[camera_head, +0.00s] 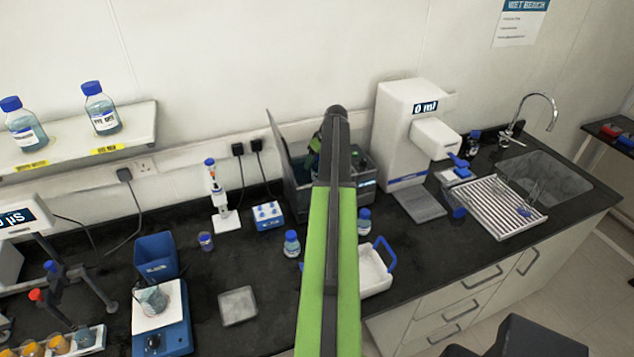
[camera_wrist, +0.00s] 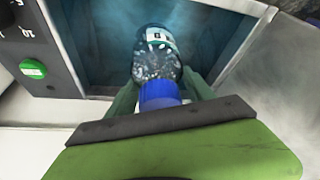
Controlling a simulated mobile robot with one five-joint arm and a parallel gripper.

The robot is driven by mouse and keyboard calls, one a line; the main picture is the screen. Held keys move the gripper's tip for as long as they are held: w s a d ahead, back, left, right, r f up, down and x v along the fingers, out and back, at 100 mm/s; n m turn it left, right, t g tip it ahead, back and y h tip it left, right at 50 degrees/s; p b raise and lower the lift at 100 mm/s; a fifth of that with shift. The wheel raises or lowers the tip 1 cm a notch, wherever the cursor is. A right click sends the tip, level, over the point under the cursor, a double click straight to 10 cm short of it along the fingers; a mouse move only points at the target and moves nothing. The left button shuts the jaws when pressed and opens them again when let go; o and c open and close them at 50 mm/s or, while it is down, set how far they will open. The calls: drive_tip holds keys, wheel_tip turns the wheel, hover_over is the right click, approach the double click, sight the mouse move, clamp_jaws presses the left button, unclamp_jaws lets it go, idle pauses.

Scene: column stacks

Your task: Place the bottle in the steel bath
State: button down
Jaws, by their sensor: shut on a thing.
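The steel bath (camera_head: 300,199) stands against the back wall, mostly hidden behind my raised arm, with its lid up on the left. In the wrist view its metal rim (camera_wrist: 247,47) frames an opening with bluish water or a dark interior. My gripper (camera_wrist: 160,91) is shut on a clear bottle (camera_wrist: 152,66) with a blue cap and a pale label. The bottle points into the bath's opening. I cannot tell whether it touches the bath floor. In the head view the bottle is hidden and my gripper is largely hidden behind the arm.
A white dispenser (camera_head: 400,130) stands right of the bath. A white tray with blue handles (camera_head: 375,272) and small blue-capped bottles (camera_head: 292,243) stand in front. A blue rack (camera_head: 267,216) is to the left. A drainer (camera_head: 495,208) and sink (camera_head: 548,180) are far right.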

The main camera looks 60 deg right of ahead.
sight(317, 169)
drive_tip(key=shift+s+d+f, duration=0.1)
drive_tip(key=shift+f, duration=0.45)
wheel_tip(317, 169, down, 4)
drive_tip(key=b, duration=0.3)
drive_tip(key=shift+b, duration=0.4)
drive_tip(key=shift+r, duration=0.25)
drive_tip(key=shift+f, duration=0.1)
drive_tip(key=shift+c, duration=1.9)
unclamp_jaws()
drive_tip(key=p+v, duration=1.1)
drive_tip(key=v, duration=0.1)
